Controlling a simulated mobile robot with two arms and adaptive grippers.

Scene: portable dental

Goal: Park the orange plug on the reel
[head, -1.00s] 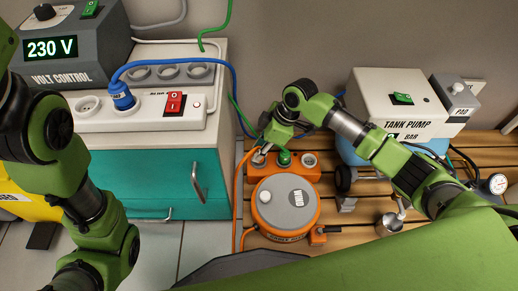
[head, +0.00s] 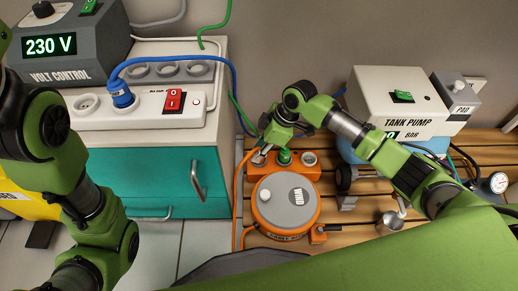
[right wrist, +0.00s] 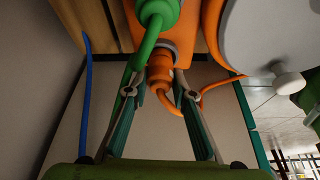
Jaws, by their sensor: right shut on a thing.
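The orange reel (head: 285,224) stands on the slatted wooden bench, with a grey lid and a white knob. Behind it is its orange socket block (head: 298,173). A green plug (head: 284,157) sits in the middle socket, and the right socket (head: 309,159) is empty. My right gripper (head: 262,153) is at the left socket. In the right wrist view its fingers (right wrist: 160,92) are on either side of the orange plug (right wrist: 160,72), shut on it. The plug's front end is at the block's grey socket ring; how deep it sits I cannot tell. My left arm shows at the left; its gripper is out of view.
The orange cable (head: 240,205) runs down the reel's left side. A teal cabinet (head: 165,185) carries a white power strip (head: 145,108) with a blue plug. The tank pump box (head: 395,100) and a metal cup (head: 389,222) are to the right.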

